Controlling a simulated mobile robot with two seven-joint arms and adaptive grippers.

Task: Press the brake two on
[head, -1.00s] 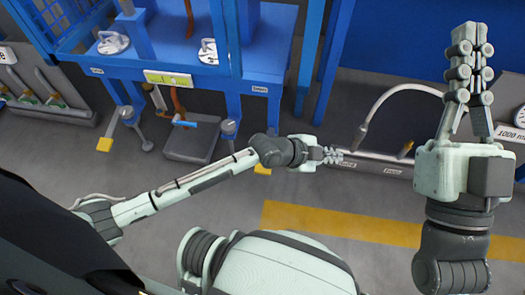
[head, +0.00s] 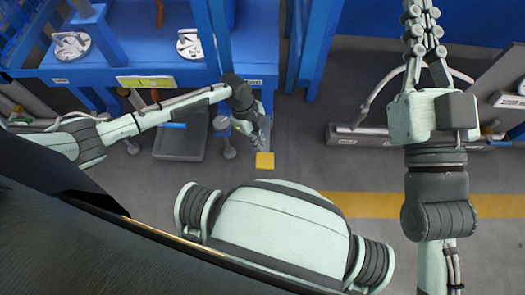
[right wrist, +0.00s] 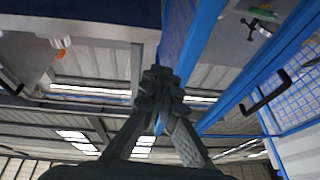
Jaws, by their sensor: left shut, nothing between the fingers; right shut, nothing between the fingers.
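A yellow foot pedal (head: 264,160) sits low at the right front leg of the blue bench (head: 259,76). The bench edge above it carries a small label (head: 254,82), too small to read surely. My left gripper (head: 263,140) is shut and empty, pointing down just behind the pedal in the head view. I cannot tell whether it touches the pedal. My right gripper (head: 420,8) is shut and empty, raised at the upper right and far from the pedal. It also shows in the right wrist view (right wrist: 160,76), pointing toward ceiling and blue posts.
A grey foot plate (head: 180,140) and a round-topped post (head: 222,124) stand left of the pedal. Blue uprights (head: 305,60) rise to its right. A low rail with a hose (head: 360,132) lies further right. The grey floor in front is clear, with a yellow stripe (head: 370,205).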

